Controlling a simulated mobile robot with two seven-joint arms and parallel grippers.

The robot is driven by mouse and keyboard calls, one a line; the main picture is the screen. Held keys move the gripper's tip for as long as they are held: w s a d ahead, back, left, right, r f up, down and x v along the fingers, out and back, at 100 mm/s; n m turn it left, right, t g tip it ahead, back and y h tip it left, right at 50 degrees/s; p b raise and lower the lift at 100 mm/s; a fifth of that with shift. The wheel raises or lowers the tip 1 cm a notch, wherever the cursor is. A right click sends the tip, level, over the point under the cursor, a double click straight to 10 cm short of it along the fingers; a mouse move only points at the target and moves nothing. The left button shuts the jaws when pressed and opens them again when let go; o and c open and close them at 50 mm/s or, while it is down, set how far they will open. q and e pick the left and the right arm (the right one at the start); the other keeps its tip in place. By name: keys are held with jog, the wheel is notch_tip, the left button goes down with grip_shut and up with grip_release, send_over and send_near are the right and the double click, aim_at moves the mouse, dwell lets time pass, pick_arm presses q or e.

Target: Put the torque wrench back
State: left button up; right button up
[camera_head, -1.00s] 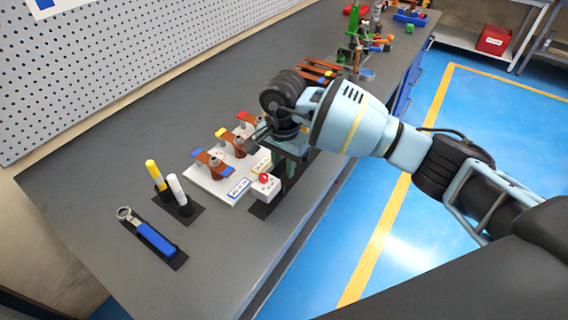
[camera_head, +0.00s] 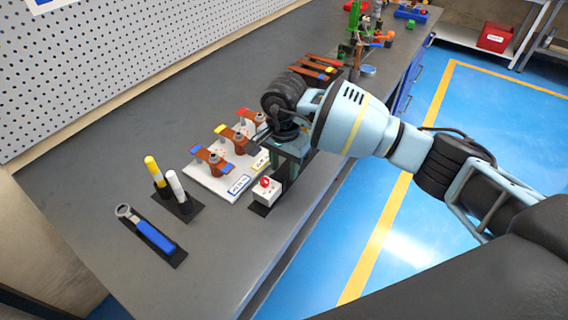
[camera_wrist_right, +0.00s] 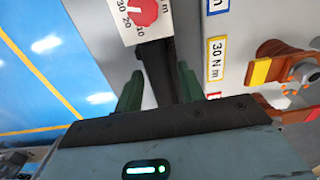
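The torque wrench (camera_head: 154,236), with a blue handle and a grey ring head, lies on a black holder (camera_head: 178,259) at the near left of the bench in the head view. My right gripper (camera_wrist_right: 159,86) is far to its right, above the bench's front edge. In the right wrist view its two green fingers are apart with nothing held between them; a dark strip shows beyond them. A white box with a red knob (camera_head: 265,183) is close by the gripper; the knob and its scale also show in the wrist view (camera_wrist_right: 142,12). My left gripper is out of view.
A white board (camera_head: 207,185) with copper bars tipped blue, yellow and red stands left of my right gripper. A yellow and a white marker-like stick (camera_head: 176,188) stand near the wrench. Several dark-red bars (camera_head: 316,70) and coloured tools lie farther back. The bench's left middle is clear.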

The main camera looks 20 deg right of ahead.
jog(key=shift+o, duration=0.4)
jog(key=shift+r, duration=0.3)
notch_tip(320, 180, up, 12)
jog(key=shift+r, duration=0.25)
dwell(0.4)
